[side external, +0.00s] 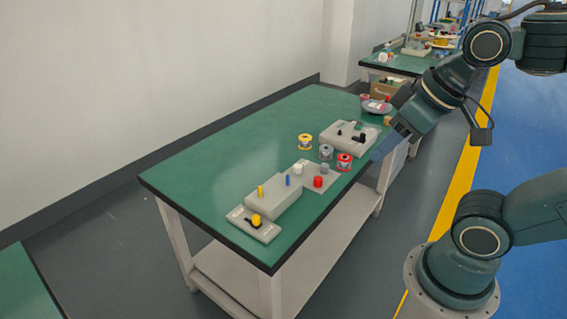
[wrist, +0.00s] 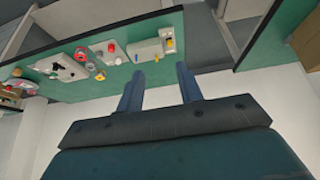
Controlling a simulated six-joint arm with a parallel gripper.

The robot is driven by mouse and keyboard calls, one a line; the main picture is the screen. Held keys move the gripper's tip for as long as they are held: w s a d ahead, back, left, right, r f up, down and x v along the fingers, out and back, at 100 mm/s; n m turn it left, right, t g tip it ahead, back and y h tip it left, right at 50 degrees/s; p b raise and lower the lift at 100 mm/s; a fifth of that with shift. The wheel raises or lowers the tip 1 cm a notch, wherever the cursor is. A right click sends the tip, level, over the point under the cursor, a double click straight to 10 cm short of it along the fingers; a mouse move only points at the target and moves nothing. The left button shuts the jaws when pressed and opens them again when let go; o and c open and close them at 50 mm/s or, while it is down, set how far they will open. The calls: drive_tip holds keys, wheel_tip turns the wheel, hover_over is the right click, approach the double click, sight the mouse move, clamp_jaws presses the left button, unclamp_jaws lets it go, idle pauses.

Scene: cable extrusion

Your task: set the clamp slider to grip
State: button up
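A flat grey plate (side external: 243,229) at the near left end of the green table carries a yellow knob (side external: 255,220) at a dark slot. In the wrist view the yellow knob (wrist: 169,42) shows near the table edge. A second grey panel (side external: 336,144) farther back carries black knobs. No label is readable, so I cannot tell for sure which part is the clamp slider. My gripper (side external: 384,148) is at the table's right edge, well away from the yellow knob. In the wrist view its two blue fingers (wrist: 159,88) are spread apart with nothing between them.
A grey block with a yellow pin (side external: 260,191) and a blue pin (side external: 288,181) adjoins the yellow-knob plate. A red button (side external: 318,182) sits beside it. Yellow (side external: 305,141) and red (side external: 344,161) spools stand nearby. The table's left part (side external: 215,155) is clear.

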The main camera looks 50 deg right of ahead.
drive_tip(key=shift+o, duration=0.6)
drive_tip(key=n+g, duration=0.2)
drive_tip(key=g, duration=0.4)
hover_over(255, 216)
wheel_tip(255, 216, down, 18)
drive_tip(key=shift+f, duration=0.25)
wheel_tip(255, 216, down, 14)
drive_tip(key=shift+r, duration=0.25)
